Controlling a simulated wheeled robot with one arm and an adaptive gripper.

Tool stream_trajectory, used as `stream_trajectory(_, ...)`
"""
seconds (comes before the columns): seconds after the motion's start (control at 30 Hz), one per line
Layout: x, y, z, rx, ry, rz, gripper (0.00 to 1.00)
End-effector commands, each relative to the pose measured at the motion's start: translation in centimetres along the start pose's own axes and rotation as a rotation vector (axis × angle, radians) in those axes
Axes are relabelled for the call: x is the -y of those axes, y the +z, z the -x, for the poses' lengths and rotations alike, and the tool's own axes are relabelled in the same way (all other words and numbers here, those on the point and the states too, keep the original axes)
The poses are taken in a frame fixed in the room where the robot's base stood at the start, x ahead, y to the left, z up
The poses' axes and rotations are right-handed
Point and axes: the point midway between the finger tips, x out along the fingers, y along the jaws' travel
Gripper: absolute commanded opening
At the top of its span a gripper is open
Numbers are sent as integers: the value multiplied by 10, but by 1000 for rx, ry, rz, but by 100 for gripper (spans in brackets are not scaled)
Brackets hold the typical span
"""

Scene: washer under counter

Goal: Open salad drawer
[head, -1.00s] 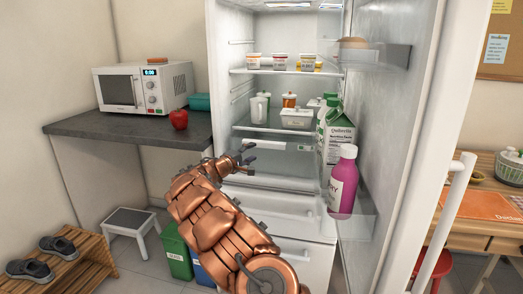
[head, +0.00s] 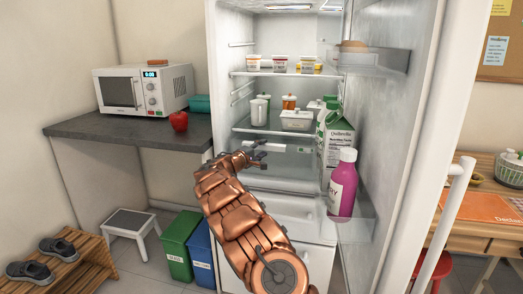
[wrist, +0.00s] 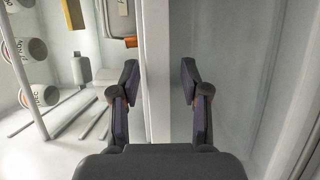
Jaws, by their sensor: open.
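The salad drawer (head: 290,170) appears as a translucent compartment under the middle shelf of the open fridge. Its upper front has a pale strip (head: 264,147). My gripper (head: 264,153) reaches in from the left in front of that strip and covers part of it. In the wrist view my gripper (wrist: 159,72) is open, with one finger on each side of a long white strip (wrist: 157,110) that runs upright in the picture. A translucent panel (wrist: 235,75) lies right of the strip. I cannot tell whether the fingers touch the strip.
The fridge door stands open at right; its shelf holds a pink bottle (head: 343,183) and a green-white carton (head: 338,135). Jars and a white box (head: 296,119) stand on the shelf above the drawer. A counter (head: 120,128) and green bin (head: 179,243) are at left.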

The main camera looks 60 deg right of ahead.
Motion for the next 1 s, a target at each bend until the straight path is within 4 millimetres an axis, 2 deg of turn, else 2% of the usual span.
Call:
stream_trajectory(0.07, 0, 0, 0, 0, 0, 0, 45)
stream_trajectory(0.5, 1, 0, 0, 0, -2, 0, 0)
stream_trajectory(1.0, 4, 1, 0, 2, -5, 2, 0)
